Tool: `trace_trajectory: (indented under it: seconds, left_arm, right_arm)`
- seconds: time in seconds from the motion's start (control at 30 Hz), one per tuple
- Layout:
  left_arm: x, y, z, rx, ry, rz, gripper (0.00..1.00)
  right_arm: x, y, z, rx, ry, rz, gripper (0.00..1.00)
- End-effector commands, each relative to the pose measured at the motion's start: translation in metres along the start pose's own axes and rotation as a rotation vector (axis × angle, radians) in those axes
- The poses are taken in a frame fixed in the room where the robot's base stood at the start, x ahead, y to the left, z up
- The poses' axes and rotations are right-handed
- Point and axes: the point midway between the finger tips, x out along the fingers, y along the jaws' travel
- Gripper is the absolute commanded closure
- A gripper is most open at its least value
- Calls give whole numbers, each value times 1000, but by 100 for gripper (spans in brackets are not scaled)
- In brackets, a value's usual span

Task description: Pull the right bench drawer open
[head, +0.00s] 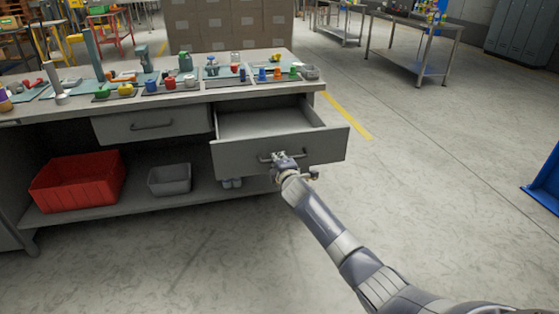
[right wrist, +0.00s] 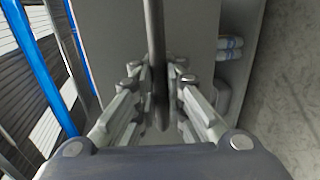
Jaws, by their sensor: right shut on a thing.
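The right bench drawer (head: 228,158) is pulled well out of the bench in the head view, and its inside looks empty. My right gripper (head: 284,162) is at the drawer's front, shut on the bar handle (head: 265,157). In the right wrist view the handle (right wrist: 155,50) runs between the two fingers of the gripper (right wrist: 160,100). The gripper covers part of the handle in the head view. My left gripper does not show.
The bench top (head: 325,84) holds several small parts and tools on mats. A closed drawer (head: 150,124) is to the left. A red bin (head: 75,185) and a grey bin (head: 168,180) stand on the lower shelf.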

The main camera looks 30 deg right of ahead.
Motion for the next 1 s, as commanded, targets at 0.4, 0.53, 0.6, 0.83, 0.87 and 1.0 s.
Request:
trace_trajectory:
  seconds: [0.4,0.53,0.6,0.83,0.87,1.0]
  left_arm:
    - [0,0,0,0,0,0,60]
    - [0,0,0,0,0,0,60]
    - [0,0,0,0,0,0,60]
    - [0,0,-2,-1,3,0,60]
    - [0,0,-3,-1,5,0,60]
    - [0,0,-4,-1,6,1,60]
  right_arm:
    - [1,3,0,0,0,6,100]
    - [0,3,0,0,0,5,71]
    - [0,3,0,0,0,5,69]
    - [0,2,0,0,0,3,69]
    - [0,2,0,0,0,3,69]
    - [-3,2,0,0,0,3,69]
